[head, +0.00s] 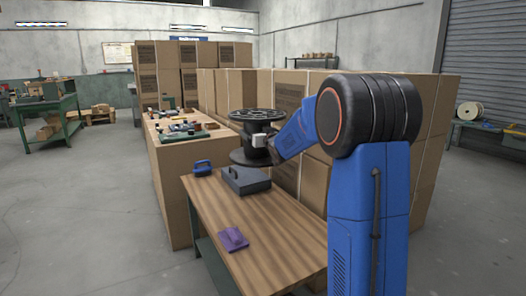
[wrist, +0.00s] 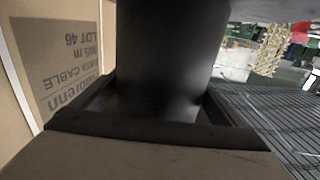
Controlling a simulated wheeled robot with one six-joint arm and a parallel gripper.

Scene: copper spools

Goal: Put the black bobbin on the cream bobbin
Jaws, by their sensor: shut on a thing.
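The black bobbin (head: 257,115) is in my gripper (head: 260,141), held upright above the far end of the wooden table in the head view. My gripper is shut on its core, between the two flanges. In the wrist view the dark core of the black bobbin (wrist: 165,50) fills the middle, between the jaws. A pale cream spool (head: 469,111) lies on a bench at the far right in the head view; I cannot tell whether it is the cream bobbin.
The wooden table (head: 262,212) holds a grey box (head: 246,181), a blue object (head: 202,168) and a purple object (head: 232,239). Cardboard boxes (head: 315,176) stand close behind the table and the gripper. Open floor (head: 80,220) lies to the left.

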